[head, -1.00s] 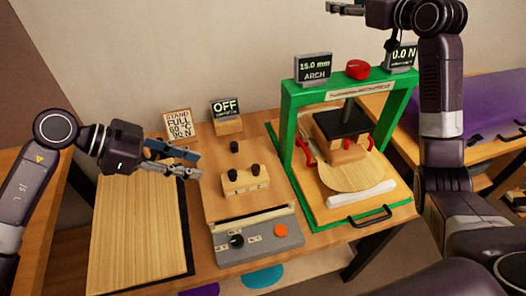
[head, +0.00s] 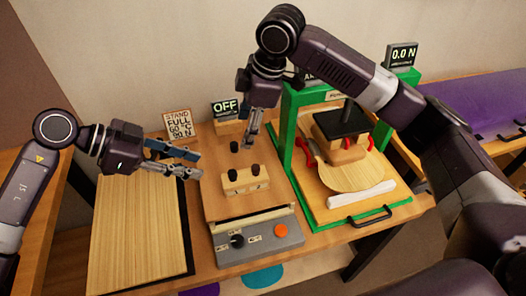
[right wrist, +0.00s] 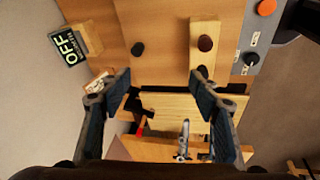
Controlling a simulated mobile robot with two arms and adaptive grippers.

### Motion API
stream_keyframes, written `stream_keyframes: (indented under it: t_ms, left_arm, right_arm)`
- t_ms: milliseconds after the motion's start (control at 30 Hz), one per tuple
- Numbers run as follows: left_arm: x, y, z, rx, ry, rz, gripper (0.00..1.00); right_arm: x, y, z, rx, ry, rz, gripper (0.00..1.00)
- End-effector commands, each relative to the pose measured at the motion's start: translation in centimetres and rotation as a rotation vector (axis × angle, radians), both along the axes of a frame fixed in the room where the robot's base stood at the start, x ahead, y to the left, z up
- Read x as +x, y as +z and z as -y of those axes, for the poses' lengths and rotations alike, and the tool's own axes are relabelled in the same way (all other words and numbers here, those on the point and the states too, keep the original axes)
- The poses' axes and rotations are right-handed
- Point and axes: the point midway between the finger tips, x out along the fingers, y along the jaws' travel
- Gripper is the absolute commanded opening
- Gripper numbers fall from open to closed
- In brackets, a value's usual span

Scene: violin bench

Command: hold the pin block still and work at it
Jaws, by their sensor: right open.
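The pin block (head: 246,181) is a pale wooden block with two dark-topped pins, resting on the wooden bench board. It also shows in the right wrist view (right wrist: 204,30), right of the jaws.
A grey control panel (head: 262,241) with a knob and orange button is in front. The OFF display (head: 226,108) and STAND sign (head: 178,123) stand behind. A green press frame (head: 287,135) is close to the right gripper. A bare pale board (head: 135,230) lies left.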

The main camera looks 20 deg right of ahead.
Motion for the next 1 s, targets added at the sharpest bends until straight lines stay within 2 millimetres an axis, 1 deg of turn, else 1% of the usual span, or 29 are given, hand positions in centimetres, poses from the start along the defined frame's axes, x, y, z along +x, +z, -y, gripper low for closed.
stream_keyframes:
  t_ms: [33,100,200,333,467,533,800,900,1000]
  left_arm:
    - [0.0,0.0,0.0,0.0,0.0,0.0,0.29]
    - [0.0,0.0,0.0,0.0,0.0,0.0,0.29]
    - [0.0,0.0,0.0,0.0,0.0,0.0,0.29]
    - [0.0,0.0,0.0,0.0,0.0,0.0,0.29]
    - [0.0,0.0,0.0,0.0,0.0,0.0,0.29]
    - [0.0,0.0,0.0,0.0,0.0,0.0,0.29]
    - [0.0,0.0,0.0,0.0,0.0,0.0,0.29]
    - [0.0,0.0,0.0,0.0,0.0,0.0,0.29]
    - [0.0,0.0,0.0,0.0,0.0,0.0,0.29]
  right_arm:
    - [-1.1,-0.9,0.3,-0.05,0.034,-0.032,0.56]
    - [-2.4,-2.1,0.8,-0.11,0.071,-0.078,0.56]
    - [-4.0,-3.2,1.6,-0.177,0.113,-0.13,0.56]
    - [-5.2,-4.1,2.3,-0.231,0.143,-0.172,0.56]
    - [-5.7,-4.9,2.6,-0.25,0.154,-0.191,0.56]
    - [-5.8,-5.6,2.7,-0.252,0.155,-0.193,0.56]
    - [-5.8,-9.7,2.7,-0.25,0.155,-0.192,0.56]
    - [-5.8,-10.9,2.7,-0.249,0.155,-0.192,0.56]
    - [-5.7,-11.7,2.6,-0.249,0.154,-0.19,0.56]
